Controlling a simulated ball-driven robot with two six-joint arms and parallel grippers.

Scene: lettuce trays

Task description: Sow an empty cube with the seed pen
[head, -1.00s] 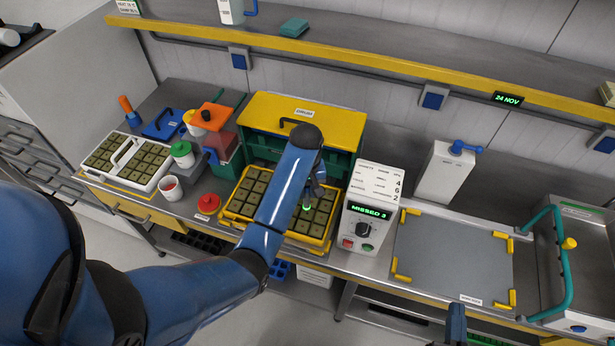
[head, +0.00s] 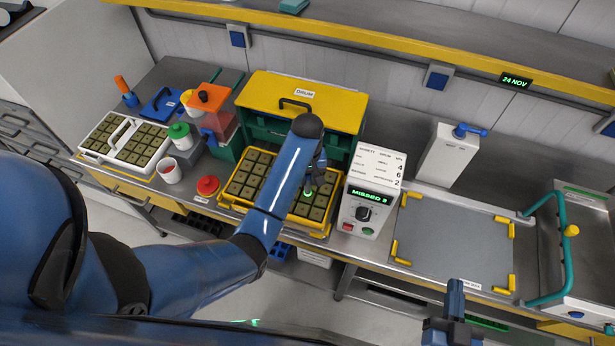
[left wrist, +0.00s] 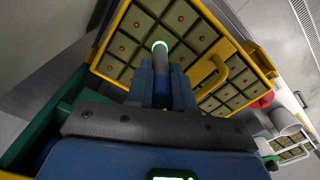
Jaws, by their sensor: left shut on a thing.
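My left gripper (left wrist: 162,88) is shut on the seed pen (left wrist: 160,62), which has a glowing green ring at its end. In the head view the left gripper (head: 318,172) and the pen's green glow (head: 307,193) are over the right half of a yellow tray (head: 226,201) of dark growing cubes (head: 243,178). In the left wrist view many cubes (left wrist: 122,44) show a reddish dot in the middle. The pen and fingers hide some cubes; I cannot tell whether the pen touches one. My right gripper (head: 455,298) is at the bottom; its jaw state is unclear.
A grey box with a "MISSED 3" display (head: 370,195) stands just right of the tray. A green drum unit with a yellow lid (head: 300,95) is behind it. The grey mat (head: 455,240) is clear.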

